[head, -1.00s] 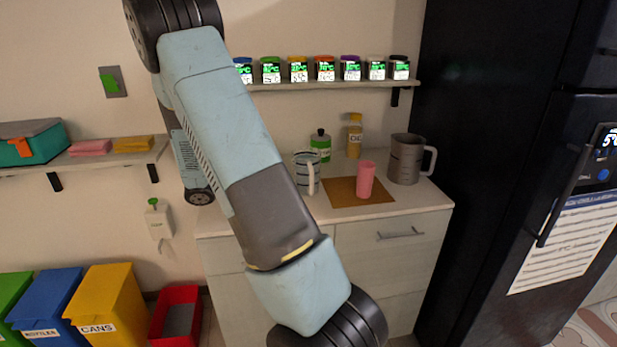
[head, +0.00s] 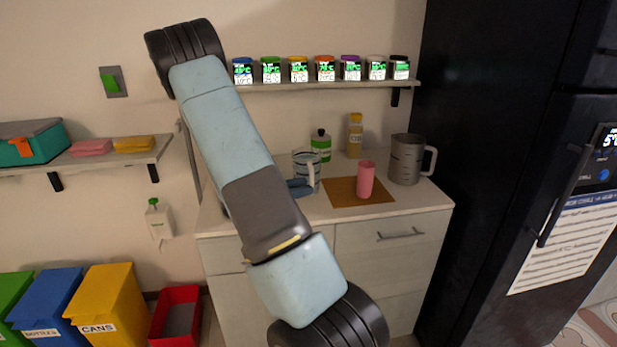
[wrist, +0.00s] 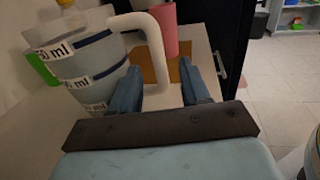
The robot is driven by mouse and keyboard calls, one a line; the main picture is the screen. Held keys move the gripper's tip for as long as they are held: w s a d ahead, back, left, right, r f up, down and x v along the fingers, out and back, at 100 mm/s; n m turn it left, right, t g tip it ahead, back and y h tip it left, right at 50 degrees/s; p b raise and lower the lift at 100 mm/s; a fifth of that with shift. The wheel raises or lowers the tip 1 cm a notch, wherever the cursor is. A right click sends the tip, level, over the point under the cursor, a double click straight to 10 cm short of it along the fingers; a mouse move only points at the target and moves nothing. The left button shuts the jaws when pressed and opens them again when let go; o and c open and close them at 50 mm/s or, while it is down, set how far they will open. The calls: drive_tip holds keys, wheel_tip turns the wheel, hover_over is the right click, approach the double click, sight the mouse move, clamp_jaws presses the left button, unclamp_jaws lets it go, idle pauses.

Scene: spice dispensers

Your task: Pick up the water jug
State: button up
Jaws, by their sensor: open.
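The water jug (head: 304,160) is a clear measuring jug with a pale handle, standing upright on the counter left of the brown mat. In the wrist view the jug (wrist: 85,62) shows large at the left, with ml labels and blue-grey bands. Its white handle (wrist: 151,42) curves toward the middle of that view, its lower end appearing between the fingertips. My gripper (wrist: 160,84) is open, with blue fingers on either side of that lower end; no grip shows. In the head view my gripper (head: 300,187) is low beside the jug, partly hidden by my arm.
A pink cup (head: 366,180) stands on the brown mat (head: 340,192) just right of the jug. A grey metal jug (head: 405,160) is farther right. A green bottle (head: 321,146) and an oil bottle (head: 355,137) stand behind. A shelf (head: 320,85) with spice jars hangs above.

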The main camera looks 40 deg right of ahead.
drive_tip(key=shift+x, duration=2.8)
clamp_jaws()
drive_tip(key=shift+r, duration=0.1)
